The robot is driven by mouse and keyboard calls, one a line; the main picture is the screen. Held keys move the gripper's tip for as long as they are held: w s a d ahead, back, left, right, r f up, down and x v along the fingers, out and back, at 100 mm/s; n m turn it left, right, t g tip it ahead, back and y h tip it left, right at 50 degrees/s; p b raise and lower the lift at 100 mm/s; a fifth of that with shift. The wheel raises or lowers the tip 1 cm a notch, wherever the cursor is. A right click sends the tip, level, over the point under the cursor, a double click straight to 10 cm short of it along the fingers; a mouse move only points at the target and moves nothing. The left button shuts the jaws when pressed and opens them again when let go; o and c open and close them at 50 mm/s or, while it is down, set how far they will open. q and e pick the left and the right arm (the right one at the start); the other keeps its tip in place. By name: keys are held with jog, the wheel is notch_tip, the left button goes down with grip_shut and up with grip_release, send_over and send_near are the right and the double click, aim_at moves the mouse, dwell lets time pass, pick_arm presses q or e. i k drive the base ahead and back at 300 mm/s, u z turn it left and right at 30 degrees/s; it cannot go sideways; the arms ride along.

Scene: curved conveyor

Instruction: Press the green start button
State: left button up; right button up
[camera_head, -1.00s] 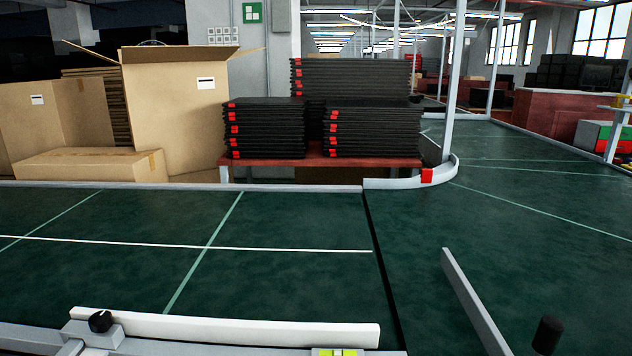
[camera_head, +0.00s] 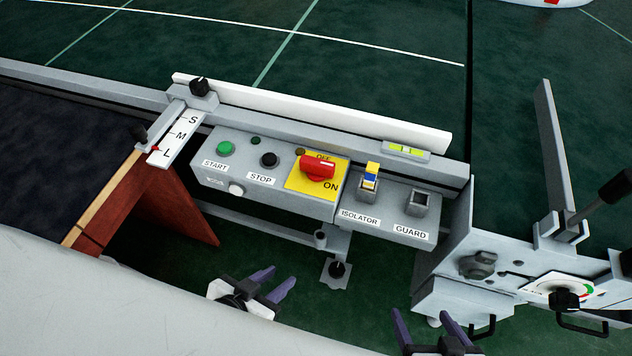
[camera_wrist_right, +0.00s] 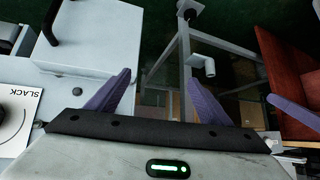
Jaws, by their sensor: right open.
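The green start button (camera_head: 225,149) is on the left end of a grey control box (camera_head: 262,197), above a START label. Nothing touches it or covers it. My left gripper (camera_head: 279,276) is low in the head view, in front of and below the box, with its purple fingers apart and empty. My right gripper (camera_head: 430,322) is further right at the bottom edge, open and empty. In the right wrist view its two purple fingers (camera_wrist_right: 157,97) stand wide apart with nothing between them.
Beside the button are a black stop button (camera_head: 269,160), a red rotary switch (camera_head: 319,167) on a yellow plate, an isolator (camera_head: 370,178) and a guard switch (camera_head: 419,201). A white rail (camera_head: 310,113) runs behind. A grey unit with a dial (camera_head: 563,298) stands right.

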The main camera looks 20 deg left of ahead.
aim_at(224, 147)
jog(key=u, duration=1.1)
